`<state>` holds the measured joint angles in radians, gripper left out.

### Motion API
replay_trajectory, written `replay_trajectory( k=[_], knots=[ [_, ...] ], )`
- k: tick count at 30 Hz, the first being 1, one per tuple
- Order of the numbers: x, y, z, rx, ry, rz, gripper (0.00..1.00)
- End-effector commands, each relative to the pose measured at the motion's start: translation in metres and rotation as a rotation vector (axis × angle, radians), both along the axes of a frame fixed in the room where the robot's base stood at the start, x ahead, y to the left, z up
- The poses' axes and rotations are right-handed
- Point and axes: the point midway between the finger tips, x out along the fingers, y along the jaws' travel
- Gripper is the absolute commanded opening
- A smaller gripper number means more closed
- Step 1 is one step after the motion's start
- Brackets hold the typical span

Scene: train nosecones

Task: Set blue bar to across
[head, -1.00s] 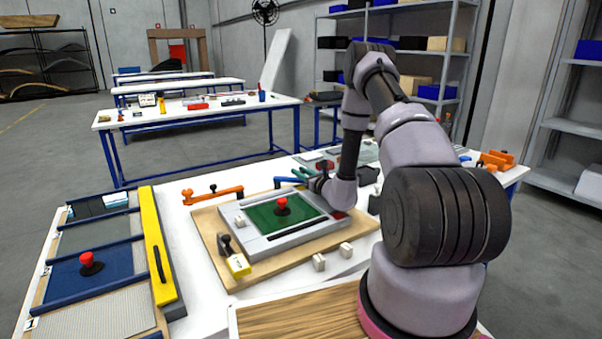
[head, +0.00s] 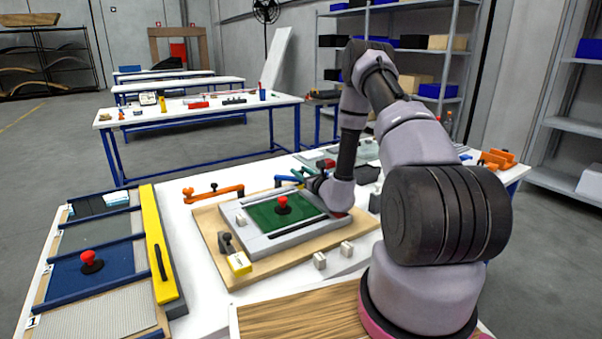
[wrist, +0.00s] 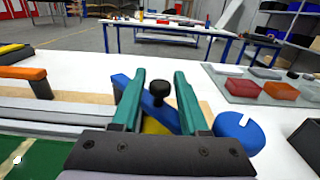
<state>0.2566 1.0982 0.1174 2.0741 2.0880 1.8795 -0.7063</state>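The blue bar (head: 285,179) is at the far edge of the wooden board, just left of my gripper in the head view. In the wrist view the blue bar (wrist: 121,82) runs diagonally behind and between my fingers, with a black knob (wrist: 158,90) standing up from it. My gripper (wrist: 160,76) has two teal fingers spread apart, one on each side of the knob, with gaps visible. My gripper (head: 298,175) also shows small in the head view. The bar's near end is hidden by the gripper body.
A grey frame with a green panel (head: 265,217) and red knob lies on the board. An orange bar (head: 214,194) is left of the blue bar. A blue disc (wrist: 232,131) is right of my fingers. Small white blocks (head: 320,261) lie in front.

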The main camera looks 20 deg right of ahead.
Motion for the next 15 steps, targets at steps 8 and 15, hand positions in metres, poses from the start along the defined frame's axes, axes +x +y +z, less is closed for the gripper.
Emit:
replay_trajectory(
  k=[8,15],
  knots=[
    [-0.017,-0.005,0.000,0.001,0.001,-0.001,0.44],
    [-0.065,-0.017,-0.001,0.001,0.003,-0.001,0.44]
  ],
)
